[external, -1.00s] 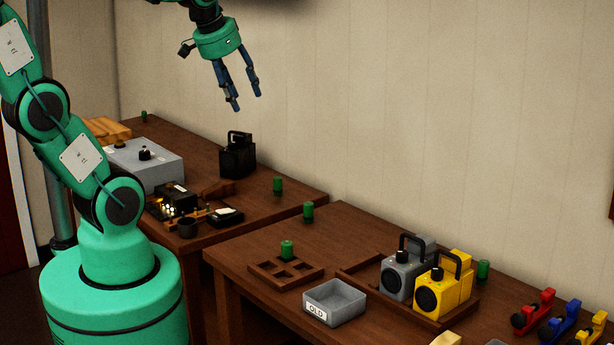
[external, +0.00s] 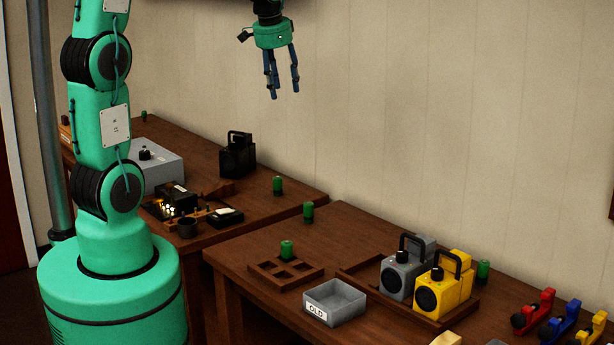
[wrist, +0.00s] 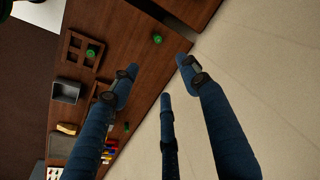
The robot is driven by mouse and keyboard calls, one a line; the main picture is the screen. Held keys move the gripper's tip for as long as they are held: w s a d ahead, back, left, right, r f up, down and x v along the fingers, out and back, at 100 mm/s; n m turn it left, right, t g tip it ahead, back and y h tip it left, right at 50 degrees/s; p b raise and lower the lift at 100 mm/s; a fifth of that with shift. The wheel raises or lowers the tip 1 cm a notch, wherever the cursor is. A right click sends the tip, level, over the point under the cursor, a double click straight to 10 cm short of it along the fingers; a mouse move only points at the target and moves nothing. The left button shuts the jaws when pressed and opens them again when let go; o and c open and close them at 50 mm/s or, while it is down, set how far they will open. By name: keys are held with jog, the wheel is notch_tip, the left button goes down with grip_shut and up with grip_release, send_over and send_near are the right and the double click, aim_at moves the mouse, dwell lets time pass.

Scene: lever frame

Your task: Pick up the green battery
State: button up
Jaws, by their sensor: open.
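Several green batteries stand upright on the two brown tables. One green battery (external: 287,250) stands at the wooden rack on the near table; it also shows in the wrist view (wrist: 92,51). Another battery (external: 308,212) stands near that table's back edge and shows in the wrist view (wrist: 157,38). A third battery (external: 483,271) is beside the yellow device. Others stand on the far table, one near its right end (external: 278,185). My gripper (external: 284,94) is open and empty, high above the tables, its fingers pointing down. The fingers spread apart in the wrist view (wrist: 158,76).
The wooden rack (external: 257,272) has open square compartments. A grey bin (external: 346,304) labelled "OLD" is beside it. Grey (external: 396,279) and yellow (external: 437,294) handled devices stand in a wooden tray. A black device (external: 237,160) stands on the far table. The wall is behind.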

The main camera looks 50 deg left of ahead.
jog(key=w+a+f+m+g+p, duration=0.1)
jog(key=w+a+f+p, duration=0.1)
jog(key=w+a+f, duration=0.8)
jog(key=m+g+p, duration=0.1)
jog(key=m+g, duration=0.1)
send_over(278, 177)
notch_tip(278, 177, down, 16)
jog(key=shift+f+h, duration=0.2)
jog(key=shift+h, duration=0.1)
jog(key=shift+f, duration=0.1)
jog(key=shift+f, duration=4.2)
jog(key=shift+f, duration=2.6)
grip_shut()
